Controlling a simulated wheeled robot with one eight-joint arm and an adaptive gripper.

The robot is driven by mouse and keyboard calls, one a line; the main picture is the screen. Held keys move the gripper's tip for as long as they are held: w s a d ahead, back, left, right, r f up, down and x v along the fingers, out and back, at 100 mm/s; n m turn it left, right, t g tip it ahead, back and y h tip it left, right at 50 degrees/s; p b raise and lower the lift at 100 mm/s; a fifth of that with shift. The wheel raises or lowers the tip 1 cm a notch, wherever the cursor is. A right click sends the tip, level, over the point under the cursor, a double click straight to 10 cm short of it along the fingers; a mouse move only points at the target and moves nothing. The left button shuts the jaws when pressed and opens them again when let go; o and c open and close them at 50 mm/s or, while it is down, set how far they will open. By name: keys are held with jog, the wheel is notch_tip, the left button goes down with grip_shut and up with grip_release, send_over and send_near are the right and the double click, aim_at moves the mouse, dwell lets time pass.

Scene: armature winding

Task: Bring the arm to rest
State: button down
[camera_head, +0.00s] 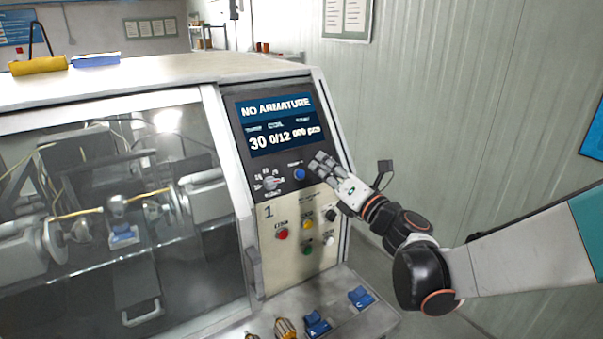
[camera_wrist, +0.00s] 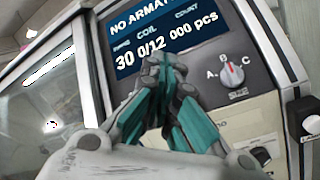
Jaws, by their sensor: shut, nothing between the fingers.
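My gripper (camera_head: 319,163) is in front of the winding machine's control panel, just right of a blue button (camera_head: 299,174) and below the screen (camera_head: 275,123). Its fingers are shut with nothing between them. In the wrist view the closed fingers (camera_wrist: 165,70) cover the lower part of the screen (camera_wrist: 165,35), left of a selector knob (camera_wrist: 232,75) marked A, B, C. I cannot tell whether the fingertips touch the panel. The screen reads "NO ARMATURE" and "30 0/12 000 pcs". My arm reaches in from the right.
A red button (camera_head: 282,234) and several others sit lower on the panel. Blue holders (camera_head: 317,322) and copper-wound armatures (camera_head: 286,328) stand on the front ledge. The glazed door (camera_head: 110,215) is at left. A pale corrugated wall (camera_head: 440,100) stands behind at right.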

jog(key=s+d+f+m+h+b, duration=0.3)
jog(key=d+f+m+h+b, duration=0.15)
jog(key=d+m+h, duration=0.4)
jog(key=s+d+f+m+h+b, duration=0.4)
jog(key=d+m, duration=0.5)
jog(key=m, duration=0.5)
jog(key=s+f+m+g+b, duration=0.9)
jog(key=s+f+m, duration=0.4)
jog(key=s+f, duration=0.9)
jog(key=shift+s+a+f+b, duration=0.15)
jog(key=shift+s+b, duration=0.05)
jog(key=shift+b, duration=0.25)
